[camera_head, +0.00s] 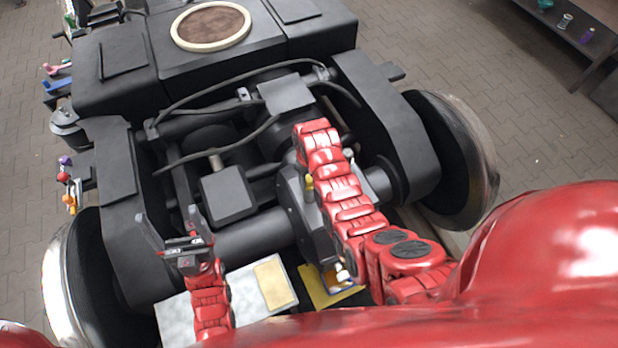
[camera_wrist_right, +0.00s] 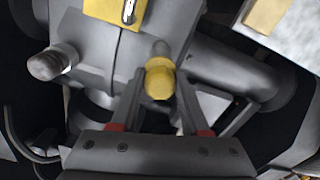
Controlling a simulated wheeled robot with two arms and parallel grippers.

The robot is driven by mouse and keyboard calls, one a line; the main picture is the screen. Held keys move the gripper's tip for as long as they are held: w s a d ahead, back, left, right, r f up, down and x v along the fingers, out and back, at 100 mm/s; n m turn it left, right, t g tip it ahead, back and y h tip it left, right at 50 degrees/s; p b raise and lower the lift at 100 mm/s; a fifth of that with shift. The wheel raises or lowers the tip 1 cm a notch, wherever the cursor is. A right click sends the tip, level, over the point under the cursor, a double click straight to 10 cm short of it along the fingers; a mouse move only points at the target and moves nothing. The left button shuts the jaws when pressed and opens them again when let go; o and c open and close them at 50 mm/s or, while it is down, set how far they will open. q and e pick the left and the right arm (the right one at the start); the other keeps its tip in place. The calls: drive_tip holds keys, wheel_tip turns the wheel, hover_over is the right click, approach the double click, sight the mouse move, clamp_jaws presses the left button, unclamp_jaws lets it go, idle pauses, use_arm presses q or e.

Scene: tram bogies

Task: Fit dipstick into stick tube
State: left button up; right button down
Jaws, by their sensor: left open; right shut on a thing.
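The dipstick shows as a yellow round head (camera_wrist_right: 160,80) between the fingers of my right gripper (camera_wrist_right: 161,92), which is shut on it. The yellow head also shows beside my right arm in the head view (camera_head: 309,182). The head is over the dark grey gear housing (camera_head: 294,200). A short grey stub (camera_wrist_right: 160,49) shows just beyond the head; I cannot tell whether it is the stick tube. The stick itself is hidden, so I cannot tell whether it is in the tube. My left gripper (camera_head: 176,238) is open and empty at the lower left.
A silver plug (camera_wrist_right: 47,64) sticks out of the housing beside the right gripper. A yellow tray (camera_head: 318,294) and a pale board (camera_head: 250,292) lie in front. Black hoses (camera_head: 215,88) cross the bogie frame, and large wheels (camera_head: 468,160) flank it.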

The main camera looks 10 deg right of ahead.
drive_tip(key=shift+c, duration=1.6)
unclamp_jaws()
drive_tip(key=shift+w+r, duration=0.15)
drive_tip(key=shift+r, duration=0.4)
wheel_tip(320, 180, up, 4)
drive_tip(key=shift+r+b, duration=0.25)
drive_tip(key=shift+b, duration=0.45)
wheel_tip(320, 180, up, 12)
drive_tip(key=p, duration=1.1)
drive_tip(key=shift+f, duration=0.15)
